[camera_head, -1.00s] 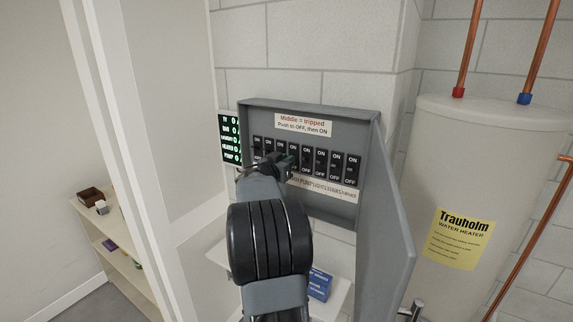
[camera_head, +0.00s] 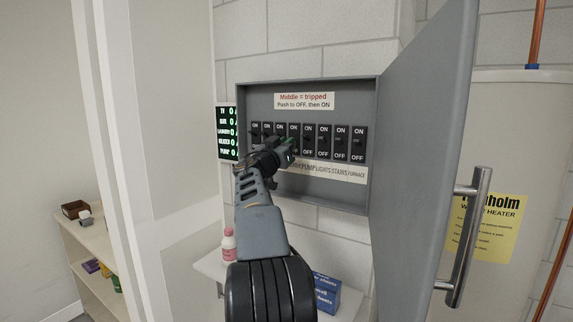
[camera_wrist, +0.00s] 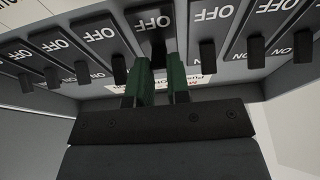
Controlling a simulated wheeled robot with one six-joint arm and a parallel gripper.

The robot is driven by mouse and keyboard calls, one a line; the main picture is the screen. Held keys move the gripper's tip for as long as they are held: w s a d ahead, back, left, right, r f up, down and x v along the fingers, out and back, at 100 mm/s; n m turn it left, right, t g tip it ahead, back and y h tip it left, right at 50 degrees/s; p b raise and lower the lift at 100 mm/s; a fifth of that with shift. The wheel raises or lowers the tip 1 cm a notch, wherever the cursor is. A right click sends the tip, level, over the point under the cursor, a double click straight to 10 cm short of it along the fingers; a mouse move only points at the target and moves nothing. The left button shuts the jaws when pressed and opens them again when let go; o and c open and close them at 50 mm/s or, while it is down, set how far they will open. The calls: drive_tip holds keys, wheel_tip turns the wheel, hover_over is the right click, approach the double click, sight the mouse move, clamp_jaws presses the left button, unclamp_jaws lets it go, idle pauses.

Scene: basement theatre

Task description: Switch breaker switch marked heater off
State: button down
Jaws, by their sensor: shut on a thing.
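The grey breaker panel (camera_head: 353,92) stands open on the block wall, with a row of black switches marked ON above and OFF below. My gripper (camera_head: 288,152) is at the row, left of its middle. In the wrist view, the green fingers of my gripper (camera_wrist: 161,85) are shut on one black breaker switch (camera_wrist: 158,52), with other switches on both sides. The label strip (camera_head: 335,172) under the row reads PUMP, LIGHTS, STAIRS and FURNACE at its right. My gripper and arm hide its left part, so I cannot read the held switch's name.
The panel's door (camera_head: 425,140) hangs open at the right, its metal handle (camera_head: 468,237) sticking out. A green-lettered display (camera_head: 227,132) is left of the panel. A small shelf below holds a pink bottle (camera_head: 229,244) and a blue box (camera_head: 326,292). A water heater (camera_head: 508,130) stands behind the door.

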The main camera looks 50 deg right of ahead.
drive_tip(key=f+b, duration=0.1)
drive_tip(key=b, duration=0.1)
drive_tip(key=shift+f+h+b, duration=0.1)
drive_tip(key=shift+h+b, duration=0.3)
drive_tip(key=h+b, duration=0.1)
drive_tip(key=b, duration=0.2)
drive_tip(key=shift+d+f+b, duration=0.1)
drive_tip(key=shift+d+b, duration=0.05)
drive_tip(key=shift+b, duration=0.7)
drive_tip(key=shift+r+h+b, duration=0.2)
drive_tip(key=shift+h+b, duration=0.3)
drive_tip(key=shift+b, duration=0.5)
drive_tip(key=c, duration=1.1)
unclamp_jaws()
drive_tip(key=shift+b+v, duration=3.4)
drive_tip(key=shift+v, duration=3.45)
